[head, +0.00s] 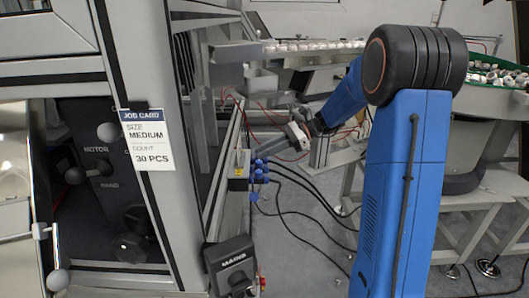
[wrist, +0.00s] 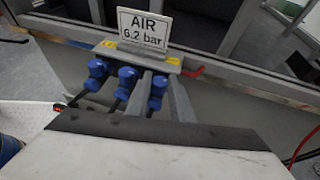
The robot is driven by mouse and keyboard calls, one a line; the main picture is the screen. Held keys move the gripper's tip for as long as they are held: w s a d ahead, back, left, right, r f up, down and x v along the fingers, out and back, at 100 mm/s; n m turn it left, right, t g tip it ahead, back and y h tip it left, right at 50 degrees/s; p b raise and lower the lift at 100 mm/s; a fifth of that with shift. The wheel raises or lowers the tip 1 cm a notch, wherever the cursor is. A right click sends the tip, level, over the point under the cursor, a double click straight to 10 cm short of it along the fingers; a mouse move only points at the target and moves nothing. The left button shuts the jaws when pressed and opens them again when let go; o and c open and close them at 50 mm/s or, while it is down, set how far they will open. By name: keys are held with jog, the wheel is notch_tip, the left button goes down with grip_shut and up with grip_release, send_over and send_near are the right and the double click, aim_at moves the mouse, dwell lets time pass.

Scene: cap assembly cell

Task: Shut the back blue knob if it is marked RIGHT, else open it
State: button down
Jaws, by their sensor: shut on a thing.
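Three blue knobs stand in a row on a small grey manifold block: a left one (wrist: 97,72), a middle one (wrist: 127,80) and a right one (wrist: 157,90) in the wrist view. My gripper (wrist: 160,82) has its two grey fingers on either side of the right knob and is shut on it. In the head view my gripper (head: 258,156) reaches in from the right to the farthest knob of the stack, so it appears to be the back one. Small yellow labels (wrist: 110,44) sit on the block; I cannot read any RIGHT mark.
An AIR 6.2 bar plate (wrist: 143,28) stands behind the knobs. Black hoses (head: 305,185) run from the block. A MAINS switch box (head: 232,265) is in front and a job card (head: 146,140) hangs on the machine frame at left. A parts bowl (head: 500,75) is at right.

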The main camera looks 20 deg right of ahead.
jog(key=shift+w+n+g, duration=0.15)
jog(key=shift+n+g, duration=0.45)
jog(key=shift+g, duration=0.1)
jog(key=c, duration=1.6)
grip_release()
jog(key=shift+o, duration=0.2)
notch_tip(320, 180, up, 10)
